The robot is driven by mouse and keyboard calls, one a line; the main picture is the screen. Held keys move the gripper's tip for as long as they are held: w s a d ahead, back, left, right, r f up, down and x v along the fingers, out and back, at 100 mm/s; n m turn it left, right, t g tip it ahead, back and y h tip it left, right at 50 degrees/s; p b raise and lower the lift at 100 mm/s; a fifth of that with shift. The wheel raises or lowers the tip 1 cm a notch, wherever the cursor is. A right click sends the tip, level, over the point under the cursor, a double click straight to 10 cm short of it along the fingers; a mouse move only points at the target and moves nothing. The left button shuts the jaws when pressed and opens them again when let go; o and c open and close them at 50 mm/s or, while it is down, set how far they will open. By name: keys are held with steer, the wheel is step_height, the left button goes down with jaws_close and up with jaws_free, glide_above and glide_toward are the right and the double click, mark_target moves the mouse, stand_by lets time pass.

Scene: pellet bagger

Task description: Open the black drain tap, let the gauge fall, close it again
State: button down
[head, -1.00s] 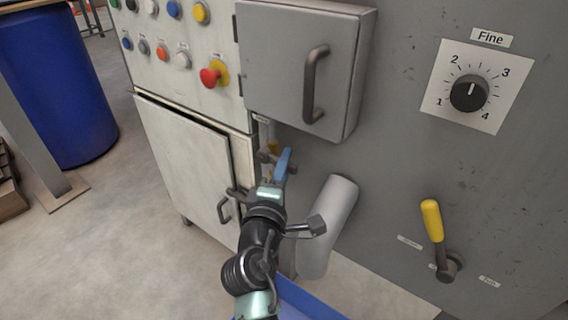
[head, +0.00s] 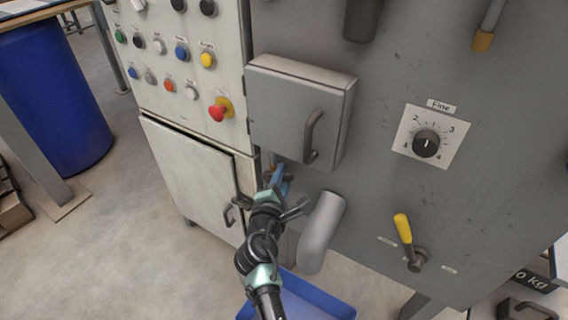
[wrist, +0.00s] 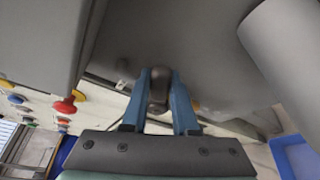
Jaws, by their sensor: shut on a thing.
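My gripper (head: 277,182) is low at the machine front, below the grey cabinet box and left of the grey spout. In the wrist view its two blue fingers (wrist: 159,84) are closed on a dark rounded handle, which looks like the black drain tap (wrist: 159,90). The rest of the tap is hidden by the fingers and the gripper body. In the head view the tap is hidden behind my gripper, and I cannot tell how far it is turned. I cannot make out the gauge in either view.
The grey box (head: 290,110) with its bar handle overhangs my gripper. The grey spout (head: 321,232) stands close on the right, above a blue tray (head: 318,306). A white cabinet door (head: 190,175) is at left. A yellow-handled lever (head: 403,229) and Fine dial (head: 426,144) are further right.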

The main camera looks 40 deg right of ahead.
steer(key=shift+w+a+r+n+g+p, duration=0.1)
steer(key=shift+w+r+n+g+p, duration=0.15)
steer(key=shift+n+p, duration=0.4)
steer(key=shift+p, duration=0.3)
steer(key=c, duration=0.7)
jaws_free()
